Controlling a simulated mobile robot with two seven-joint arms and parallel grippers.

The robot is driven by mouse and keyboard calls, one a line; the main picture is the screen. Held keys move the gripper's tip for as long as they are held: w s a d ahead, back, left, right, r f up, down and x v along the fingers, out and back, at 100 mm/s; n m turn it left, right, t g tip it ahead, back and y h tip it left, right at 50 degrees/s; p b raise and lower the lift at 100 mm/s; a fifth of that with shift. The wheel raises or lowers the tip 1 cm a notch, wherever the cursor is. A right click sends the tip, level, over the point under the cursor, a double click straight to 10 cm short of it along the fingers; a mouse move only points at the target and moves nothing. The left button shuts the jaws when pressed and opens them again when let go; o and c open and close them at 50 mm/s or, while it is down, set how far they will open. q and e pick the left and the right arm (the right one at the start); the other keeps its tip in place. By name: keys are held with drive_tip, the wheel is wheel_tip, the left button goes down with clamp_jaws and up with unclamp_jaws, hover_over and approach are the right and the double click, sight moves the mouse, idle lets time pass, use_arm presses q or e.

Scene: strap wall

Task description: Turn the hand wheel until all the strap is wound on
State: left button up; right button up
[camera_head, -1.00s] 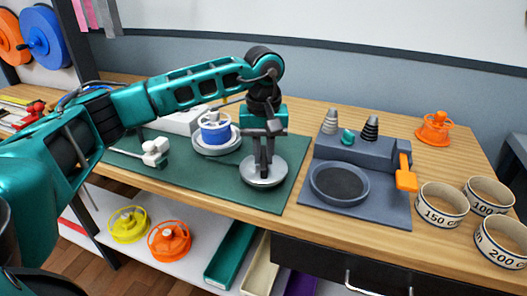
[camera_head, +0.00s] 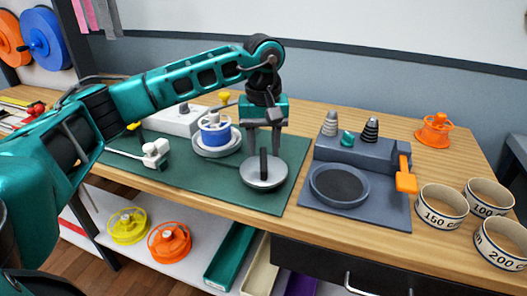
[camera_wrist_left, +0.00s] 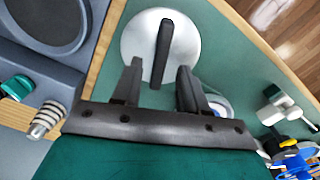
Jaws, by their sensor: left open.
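The hand wheel (camera_head: 276,174) is a silver disc with a dark upright grip bar (camera_head: 263,162), on the green mat (camera_head: 220,195). It also shows in the wrist view (camera_wrist_left: 138,38). My left gripper (camera_head: 264,142) points down above the wheel, open and empty. Its fingertips are apart, one on each side of the bar's near end in the wrist view (camera_wrist_left: 160,68). A blue roll (camera_head: 214,136) with a white spoked top sits on a pale round base left of the wheel; I cannot tell how much strap is on it. My right gripper is not in view.
A grey fixture (camera_head: 355,215) with a dish and orange lever (camera_head: 405,178) stands right of the mat. A white-headed fitting (camera_head: 155,154) is on the mat's left.

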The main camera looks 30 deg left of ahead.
use_arm(q)
wheel_tip(320, 180, up, 10)
drive_tip(key=shift+r+p, duration=0.2)
drive_tip(key=shift+p, duration=0.2)
idle(0.6)
